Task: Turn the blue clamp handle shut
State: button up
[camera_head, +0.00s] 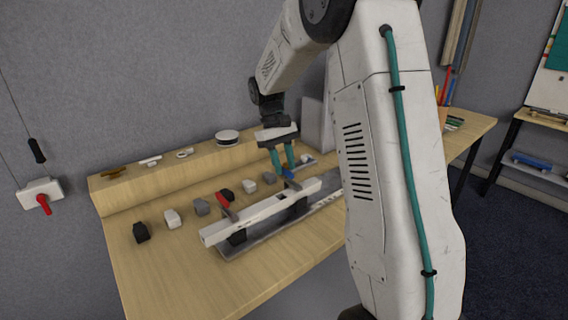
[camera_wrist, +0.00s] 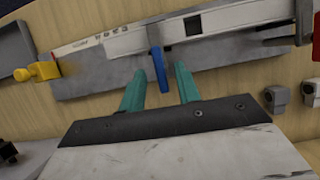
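The blue clamp handle (camera_head: 288,173) sits on a long white bar (camera_head: 230,228) fixed over a grey metal plate on the table. In the wrist view the blue handle (camera_wrist: 158,66) stands out across the bar's edge toward my gripper. My gripper (camera_head: 284,167) is just above it, pointing down. Its two teal fingers are apart in the wrist view (camera_wrist: 160,72), with the handle showing in the gap between them. I cannot tell whether either finger touches the handle. In the head view the fingers partly hide the handle.
A red handle (camera_head: 217,199) is at the bar's near left end. Several small blocks, including a black one (camera_head: 141,232), line the table behind the bar. A raised wooden ledge (camera_head: 165,172) holds small items. A yellow knob (camera_wrist: 38,72) is by the plate's end. The front left tabletop is clear.

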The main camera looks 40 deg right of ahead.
jog(key=v, duration=0.7)
jog(key=shift+r, duration=0.25)
jog(key=shift+w, duration=0.25)
jog(key=s+a+t, duration=0.2)
jog(key=s+a, duration=0.3)
jog(key=s, duration=0.5)
jog(key=s+a+r+t, duration=0.1)
jog(key=s+a+t, duration=0.1)
jog(key=s+a, duration=0.4)
jog(key=s+a+t, duration=0.1)
jog(key=s+a, duration=0.4)
jog(key=s, duration=1.1)
jog(key=shift+a+r+t, duration=0.3)
jog(key=shift+t, duration=0.1)
